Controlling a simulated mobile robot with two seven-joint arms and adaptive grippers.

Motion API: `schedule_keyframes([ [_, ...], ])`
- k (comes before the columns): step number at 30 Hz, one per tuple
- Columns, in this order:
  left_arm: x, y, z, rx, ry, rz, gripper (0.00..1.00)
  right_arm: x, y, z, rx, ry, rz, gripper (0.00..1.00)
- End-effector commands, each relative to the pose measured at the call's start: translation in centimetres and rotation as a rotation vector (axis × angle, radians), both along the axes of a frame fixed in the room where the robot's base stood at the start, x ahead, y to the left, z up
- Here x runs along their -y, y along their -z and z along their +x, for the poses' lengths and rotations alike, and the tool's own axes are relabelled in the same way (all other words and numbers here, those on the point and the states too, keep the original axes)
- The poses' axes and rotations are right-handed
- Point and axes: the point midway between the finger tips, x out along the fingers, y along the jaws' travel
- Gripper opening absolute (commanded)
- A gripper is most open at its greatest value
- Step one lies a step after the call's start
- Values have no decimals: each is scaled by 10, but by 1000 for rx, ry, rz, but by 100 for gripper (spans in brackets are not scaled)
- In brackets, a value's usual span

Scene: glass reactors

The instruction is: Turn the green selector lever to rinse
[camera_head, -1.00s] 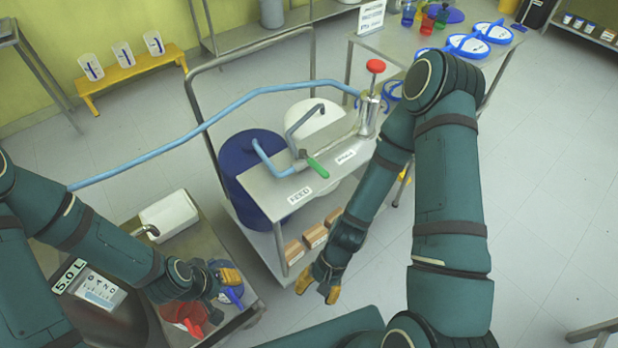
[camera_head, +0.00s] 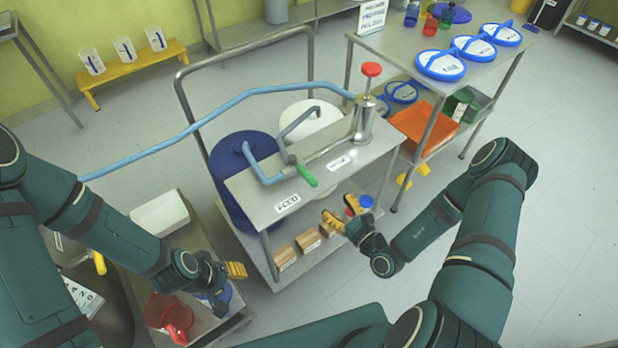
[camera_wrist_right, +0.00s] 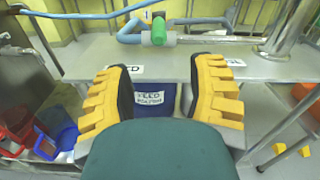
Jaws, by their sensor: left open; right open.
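The green selector lever (camera_head: 307,176) sits on a valve on the metal cart top (camera_head: 262,203), angled toward the front right. A FEED label (camera_head: 287,203) lies to its left and a second label (camera_head: 337,163) to its right. In the right wrist view the lever (camera_wrist_right: 159,28) shows end-on at the top centre, beyond the fingers. My right gripper (camera_head: 333,222) is open and empty, in front of the cart and apart from the lever; its yellow fingers also show in the wrist view (camera_wrist_right: 160,95). My left gripper (camera_head: 232,284) is open over the left bench, near a red scoop.
A metal pump with a red knob (camera_head: 371,69) stands right of the lever. A blue drum (camera_head: 232,185) and a white drum (camera_head: 308,118) stand behind. Small boxes (camera_head: 308,240) sit on the lower shelf.

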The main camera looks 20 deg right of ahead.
Motion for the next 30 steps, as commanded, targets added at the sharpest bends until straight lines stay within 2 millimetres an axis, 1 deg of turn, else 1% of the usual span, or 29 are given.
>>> schedule_keyframes([
  [5,0,3,-1,-2,2,0,46,-12,0,27,4,-7,1,56],
  [12,1,7,-2,-5,4,-1,46,-29,0,72,3,-9,2,56],
  [18,1,11,-4,-8,6,-2,46,-39,0,102,1,-7,2,56],
  [21,1,12,-4,-9,8,-2,46,-43,0,113,1,-7,3,56],
  [24,1,13,-4,-10,8,-2,46,-45,0,119,0,-7,3,56],
  [30,1,13,-4,-10,8,-2,46,-47,0,122,-1,-7,3,56],
])
